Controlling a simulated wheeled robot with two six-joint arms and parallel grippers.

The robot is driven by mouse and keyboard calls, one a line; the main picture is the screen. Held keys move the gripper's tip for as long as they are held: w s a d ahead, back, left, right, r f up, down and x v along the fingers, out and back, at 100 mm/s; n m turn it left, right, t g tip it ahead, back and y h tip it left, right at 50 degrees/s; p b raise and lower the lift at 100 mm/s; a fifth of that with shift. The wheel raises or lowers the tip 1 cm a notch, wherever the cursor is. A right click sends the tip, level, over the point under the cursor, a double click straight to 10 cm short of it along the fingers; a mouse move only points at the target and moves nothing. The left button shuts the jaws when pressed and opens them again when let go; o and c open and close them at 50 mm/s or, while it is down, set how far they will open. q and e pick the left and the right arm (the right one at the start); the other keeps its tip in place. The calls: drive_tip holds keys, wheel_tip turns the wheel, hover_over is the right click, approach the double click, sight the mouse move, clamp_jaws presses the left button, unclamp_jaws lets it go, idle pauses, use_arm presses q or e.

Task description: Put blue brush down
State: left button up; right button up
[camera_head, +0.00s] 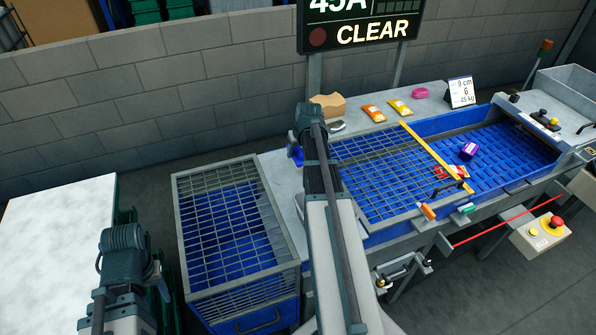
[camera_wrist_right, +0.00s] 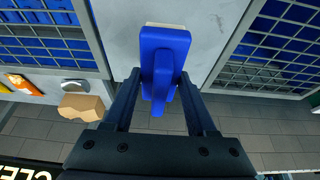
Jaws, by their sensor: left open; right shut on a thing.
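The blue brush (camera_wrist_right: 163,45) is between the two dark fingers of my right gripper (camera_wrist_right: 160,82), which is shut on its handle. A pale edge shows at the brush head's far end, over a grey metal surface (camera_wrist_right: 207,22). I cannot tell whether the brush touches it. In the head view a blue part of the brush (camera_head: 296,155) shows just left of my right arm's wrist, which hides most of the gripper. My left gripper (camera_head: 160,284) is at the lower left, open and apart from the brush; its fingertips are hard to make out.
A blue bin with a mesh top (camera_head: 230,165) stands left of the grey surface. A blue conveyor (camera_head: 505,150) with a mesh cover lies right, carrying a purple package (camera_head: 469,151). Orange packets (camera_head: 373,112) and a tan block (camera_head: 330,103) lie on the back ledge. A white table (camera_head: 50,225) is left.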

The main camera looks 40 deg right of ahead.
sight(301, 153)
drive_tip(key=shift+f+b, duration=2.7)
drive_tip(key=shift+f, duration=0.65)
drive_tip(key=shift+f, duration=0.2)
drive_tip(key=o, duration=1.2)
drive_tip(key=shift+r, duration=0.1)
drive_tip(key=p+v, duration=1.1)
drive_tip(key=v, duration=0.1)
drive_tip(key=shift+r, duration=0.25)
drive_tip(key=shift+f, duration=0.1)
drive_tip(key=shift+a, duration=0.1)
